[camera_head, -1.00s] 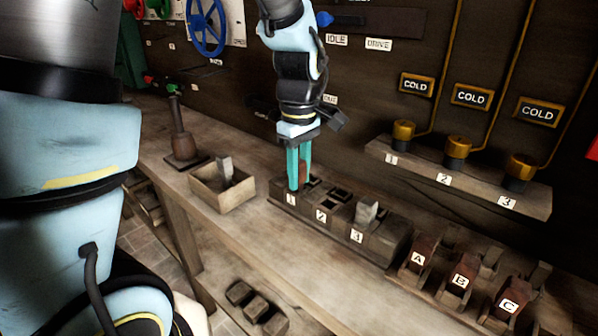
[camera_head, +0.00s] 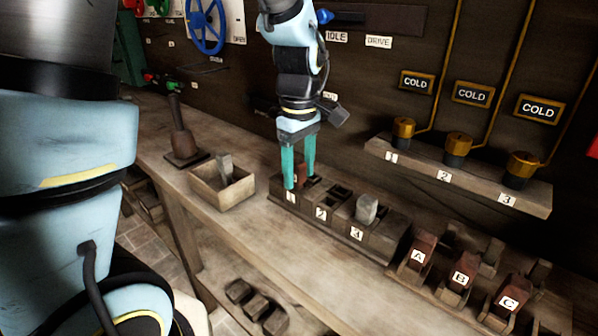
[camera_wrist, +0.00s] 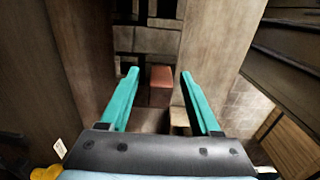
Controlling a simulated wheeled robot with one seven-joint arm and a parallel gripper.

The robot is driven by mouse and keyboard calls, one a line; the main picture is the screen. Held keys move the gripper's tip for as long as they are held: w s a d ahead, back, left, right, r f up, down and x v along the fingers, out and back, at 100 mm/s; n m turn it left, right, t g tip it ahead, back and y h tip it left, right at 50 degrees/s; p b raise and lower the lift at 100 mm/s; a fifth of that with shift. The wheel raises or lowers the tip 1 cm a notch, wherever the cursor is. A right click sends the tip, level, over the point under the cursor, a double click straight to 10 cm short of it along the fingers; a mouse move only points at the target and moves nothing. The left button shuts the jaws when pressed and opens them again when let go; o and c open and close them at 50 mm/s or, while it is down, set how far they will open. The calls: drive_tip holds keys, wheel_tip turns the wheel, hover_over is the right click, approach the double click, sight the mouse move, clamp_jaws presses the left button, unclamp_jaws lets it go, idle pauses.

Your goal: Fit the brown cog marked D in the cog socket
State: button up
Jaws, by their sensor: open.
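The brown cog (camera_head: 299,174) is a small reddish-brown block, upright at the slot numbered 1 of the dark socket block (camera_head: 377,246). It also shows in the wrist view (camera_wrist: 161,78), between the fingers. No letter D is readable on it, and how deep it sits is hidden. My gripper (camera_head: 299,182) is open around it, with the teal fingers spread to either side and a gap visible at both sides in the wrist view. Slot 2 (camera_head: 333,193) looks empty. A grey block (camera_head: 366,207) stands in slot 3.
A wooden box (camera_head: 233,193) with a grey piece stands left of the socket block. Brown pieces marked A (camera_head: 421,251), B (camera_head: 463,274) and C (camera_head: 513,294) sit in holders at right. A shelf (camera_head: 480,187) with brass-capped fittings hangs behind. The front bench strip is clear.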

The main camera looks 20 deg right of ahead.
wheel_tip(320, 180, up, 10)
drive_tip(key=shift+r+b, duration=0.1)
drive_tip(key=shift+b, duration=0.25)
drive_tip(key=a+f+m, duration=0.3)
drive_tip(key=a+f, duration=0.2)
drive_tip(key=a, duration=0.7)
drive_tip(key=w+a+f+m+t, duration=0.1)
drive_tip(key=a+f+m, duration=0.3)
drive_tip(key=a, duration=0.9)
wheel_tip(320, 180, down, 2)
drive_tip(key=shift+w+a+f+t, duration=0.1)
drive_tip(key=shift+w+a+t, duration=0.1)
drive_tip(key=shift+a+t, duration=0.1)
